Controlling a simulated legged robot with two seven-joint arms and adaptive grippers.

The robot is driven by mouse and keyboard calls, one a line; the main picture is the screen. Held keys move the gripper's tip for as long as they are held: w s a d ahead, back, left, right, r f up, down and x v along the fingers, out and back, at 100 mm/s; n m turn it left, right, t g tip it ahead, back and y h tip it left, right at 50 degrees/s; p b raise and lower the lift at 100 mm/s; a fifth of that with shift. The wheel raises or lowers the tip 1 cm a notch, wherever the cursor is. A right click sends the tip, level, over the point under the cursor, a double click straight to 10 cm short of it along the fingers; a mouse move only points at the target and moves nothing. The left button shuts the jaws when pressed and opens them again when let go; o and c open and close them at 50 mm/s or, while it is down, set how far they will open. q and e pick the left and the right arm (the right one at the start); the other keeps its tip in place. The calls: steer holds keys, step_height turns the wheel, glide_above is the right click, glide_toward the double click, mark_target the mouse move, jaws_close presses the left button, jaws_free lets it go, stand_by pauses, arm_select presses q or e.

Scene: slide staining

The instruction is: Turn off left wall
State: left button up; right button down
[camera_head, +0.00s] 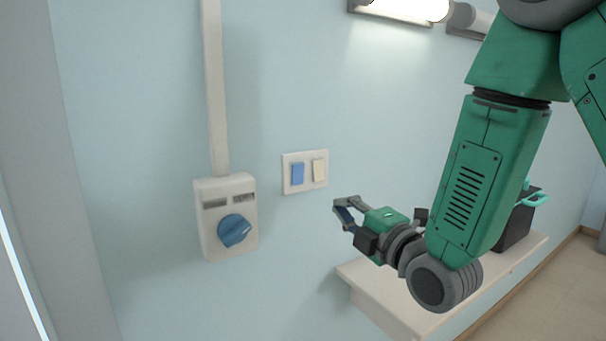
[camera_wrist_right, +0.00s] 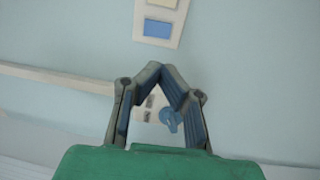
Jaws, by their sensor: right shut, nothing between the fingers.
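A white switch plate (camera_head: 305,171) is on the pale blue wall. It has a blue rocker (camera_head: 297,173) on the left and a cream rocker (camera_head: 319,169) on the right. The plate also shows at the top of the right wrist view, with its blue rocker (camera_wrist_right: 157,29). My right gripper (camera_head: 340,204) is below and right of the plate, apart from it, shut and empty. Its fingertips (camera_wrist_right: 163,68) meet in the right wrist view. My left gripper is not in view.
A white box with a blue rotary knob (camera_head: 234,230) is left of the plate, with a conduit (camera_head: 215,90) rising from it. A white shelf (camera_head: 400,312) lies below my right arm, with a dark box (camera_head: 516,228) on it. A lit lamp (camera_head: 405,8) is above.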

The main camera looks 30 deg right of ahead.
mark_target(298, 170)
steer(key=shift+r, duration=0.6)
steer(key=shift+w, duration=0.1)
steer(key=w+p, duration=0.1)
steer(key=w, duration=0.3)
steer(key=w+r+p, duration=0.1)
steer(key=w, duration=0.4)
steer(key=w+a+p, duration=0.1)
steer(key=w, duration=0.3)
steer(key=shift+w+r, duration=0.3)
steer(key=shift+w, duration=0.1)
steer(key=shift+w+r+p, duration=0.2)
steer(key=shift+r+p, duration=0.05)
steer(key=shift+p, duration=0.5)
steer(key=shift+a+f, duration=0.1)
steer(key=shift+f, duration=0.05)
steer(key=shift+s, duration=0.1)
